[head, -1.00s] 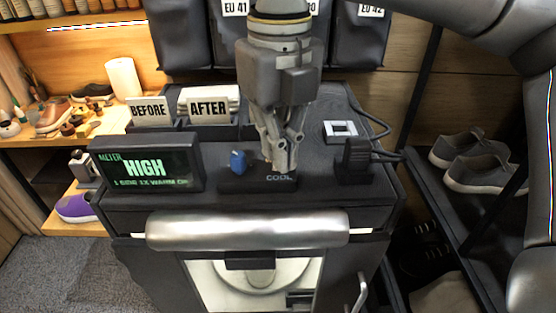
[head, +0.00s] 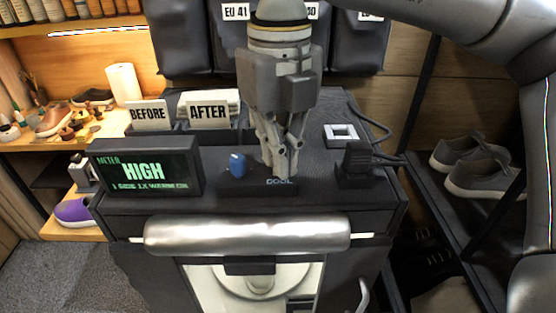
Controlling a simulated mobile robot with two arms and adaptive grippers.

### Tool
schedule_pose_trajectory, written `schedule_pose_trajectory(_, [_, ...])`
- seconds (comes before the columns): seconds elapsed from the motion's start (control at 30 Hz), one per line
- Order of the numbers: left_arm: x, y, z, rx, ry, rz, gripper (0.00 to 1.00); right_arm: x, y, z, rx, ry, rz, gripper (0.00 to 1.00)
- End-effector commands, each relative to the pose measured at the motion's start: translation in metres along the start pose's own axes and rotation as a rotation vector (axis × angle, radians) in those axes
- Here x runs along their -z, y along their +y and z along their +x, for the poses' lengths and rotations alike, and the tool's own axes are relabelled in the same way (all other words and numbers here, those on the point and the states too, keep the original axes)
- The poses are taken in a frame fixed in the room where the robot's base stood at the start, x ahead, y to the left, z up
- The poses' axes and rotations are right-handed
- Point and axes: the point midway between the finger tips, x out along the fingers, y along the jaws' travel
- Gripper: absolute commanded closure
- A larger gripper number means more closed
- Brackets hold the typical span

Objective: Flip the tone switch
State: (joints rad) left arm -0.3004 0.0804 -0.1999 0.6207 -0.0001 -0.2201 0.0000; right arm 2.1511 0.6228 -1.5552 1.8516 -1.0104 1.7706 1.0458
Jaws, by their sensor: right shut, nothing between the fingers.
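A low black switch box (head: 232,185) stands near the front of the dark cabinet top. It has a blue knob (head: 237,163) at its left and a lit blue label reading COOL at its right. My right gripper (head: 280,174) points down at the right part of the box, just above or touching it, and hides what is behind the label, so the tone switch itself cannot be made out. The gripper is shut and holds nothing. My left gripper is not in view.
White BEFORE (head: 148,114) and AFTER (head: 208,111) cards stand behind the box. A black block with cables (head: 356,162) and a white square frame (head: 341,133) lie to the right. A padded silver bar (head: 246,235) runs along the cabinet front.

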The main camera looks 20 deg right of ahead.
Motion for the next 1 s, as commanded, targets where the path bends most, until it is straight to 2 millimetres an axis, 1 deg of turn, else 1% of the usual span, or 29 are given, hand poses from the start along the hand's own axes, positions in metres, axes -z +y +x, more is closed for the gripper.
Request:
schedule_pose_trajectory(0.03, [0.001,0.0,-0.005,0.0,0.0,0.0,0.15,0.0,0.0,-0.007,-0.001,-0.001,0.0,1.0])
schedule_pose_trajectory(0.1, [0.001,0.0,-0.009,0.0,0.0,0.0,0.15,0.0,0.001,-0.013,-0.001,-0.002,-0.001,1.0])
schedule_pose_trajectory(0.7, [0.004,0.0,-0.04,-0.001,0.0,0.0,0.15,0.0,0.0,-0.062,-0.002,-0.002,0.0,1.0])
schedule_pose_trajectory(0.8, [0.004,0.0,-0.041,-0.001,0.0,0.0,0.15,0.0,0.0,-0.065,-0.002,-0.002,0.0,1.0])
schedule_pose_trajectory(1.0, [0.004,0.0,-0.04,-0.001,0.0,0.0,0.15,0.0,0.0,-0.064,-0.002,-0.002,0.0,1.0])
